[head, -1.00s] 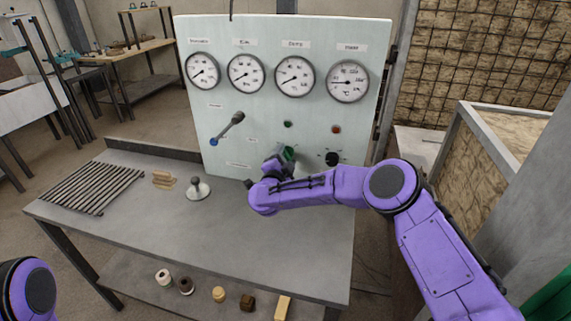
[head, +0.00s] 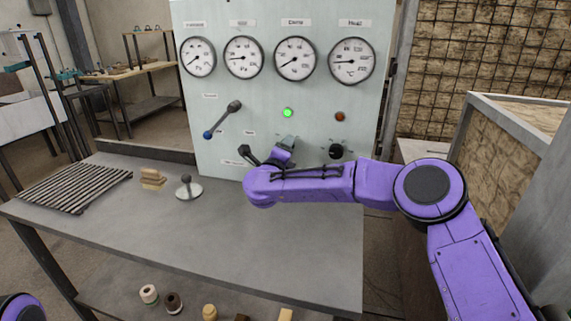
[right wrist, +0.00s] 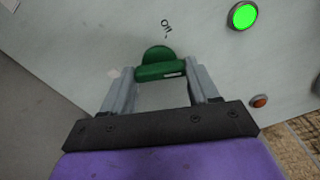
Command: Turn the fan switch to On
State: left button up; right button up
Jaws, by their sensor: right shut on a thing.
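The fan switch is a green rotary knob (right wrist: 160,66) on the pale control panel (head: 225,90). My right gripper (right wrist: 161,76) is shut on it, with one grey finger at each side of the knob. A small label that seems to read "Off" (right wrist: 167,27) is just above the knob in the right wrist view. In the head view my right gripper (head: 283,147) is at the panel's lower middle and largely hides the knob. The round lamp (head: 287,113) above it glows bright green, also in the right wrist view (right wrist: 242,15). My left gripper is out of view.
Gauges (head: 295,59) line the panel's top. A blue-tipped lever (head: 222,119), a dull red lamp (head: 340,117) and a black knob (head: 336,151) are nearby.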

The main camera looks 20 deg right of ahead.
jog(key=shift+w+r+m+b, duration=0.1)
jog(key=shift+r+m+b, duration=0.05)
jog(key=shift+m+b, duration=1.15)
jog(key=shift+r+m+b, duration=0.15)
jog(key=shift+m+b, duration=0.95)
jog(key=shift+b, duration=0.25)
jog(key=o, duration=1.1)
jog(key=shift+c, duration=0.2)
jog(key=shift+a+f, duration=0.1)
